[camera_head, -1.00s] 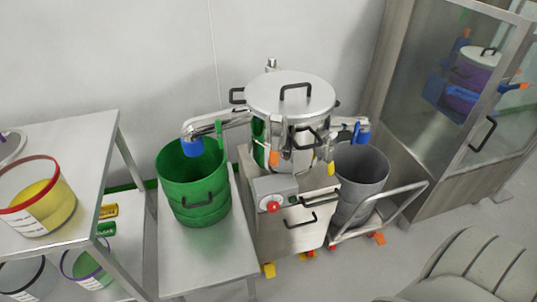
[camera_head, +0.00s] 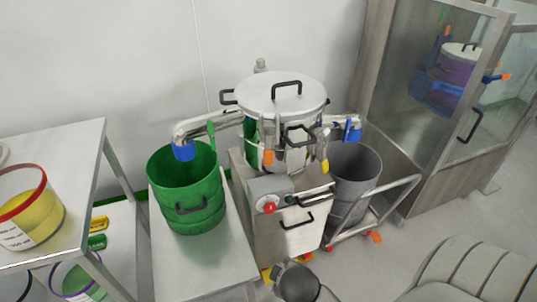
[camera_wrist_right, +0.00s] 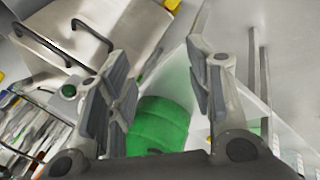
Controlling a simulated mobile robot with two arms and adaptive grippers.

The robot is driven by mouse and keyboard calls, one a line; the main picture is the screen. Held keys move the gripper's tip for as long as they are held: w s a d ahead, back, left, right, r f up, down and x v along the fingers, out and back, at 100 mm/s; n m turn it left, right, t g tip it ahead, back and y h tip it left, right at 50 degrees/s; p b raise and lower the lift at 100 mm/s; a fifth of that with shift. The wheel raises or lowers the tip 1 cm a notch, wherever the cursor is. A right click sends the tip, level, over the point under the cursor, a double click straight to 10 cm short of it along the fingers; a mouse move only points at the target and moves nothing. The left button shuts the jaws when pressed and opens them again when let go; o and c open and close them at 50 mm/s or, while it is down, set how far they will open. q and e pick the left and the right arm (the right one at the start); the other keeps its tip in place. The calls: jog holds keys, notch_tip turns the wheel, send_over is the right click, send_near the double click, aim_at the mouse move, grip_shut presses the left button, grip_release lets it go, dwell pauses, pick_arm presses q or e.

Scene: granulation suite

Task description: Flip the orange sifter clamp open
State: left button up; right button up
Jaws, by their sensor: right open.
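The sifter (camera_head: 284,115) is a round steel vessel with a flat lid and black handles, standing on a steel cabinet. Its orange clamp (camera_head: 268,157) hangs upright on the front of the vessel, left of centre. I cannot make out the orange clamp in the right wrist view. My right gripper (camera_wrist_right: 164,85) is open with nothing between its fingers, and the green bin (camera_wrist_right: 160,124) lies beyond them. In the head view, only a dark rounded part of my arm shows at the bottom, low in front of the cabinet. My left gripper is not in view.
The green bin (camera_head: 188,190) stands on a steel bench left of the cabinet (camera_head: 290,232). A grey bin (camera_head: 352,180) on a trolley stands to the right. A yellow clamp (camera_head: 325,165) and a control box with a red button (camera_head: 269,208) are close by the orange clamp.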

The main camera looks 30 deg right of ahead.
jog(key=w+d+r+n+t+h, duration=0.3)
jog(key=w+d+r+n+h, duration=0.25)
jog(key=w+n, duration=0.35)
jog(key=n+t+h, duration=0.5)
jog(key=n, duration=0.7)
send_near(268, 155)
jog(key=shift+m, duration=0.3)
jog(key=x, duration=1.1)
grip_shut()
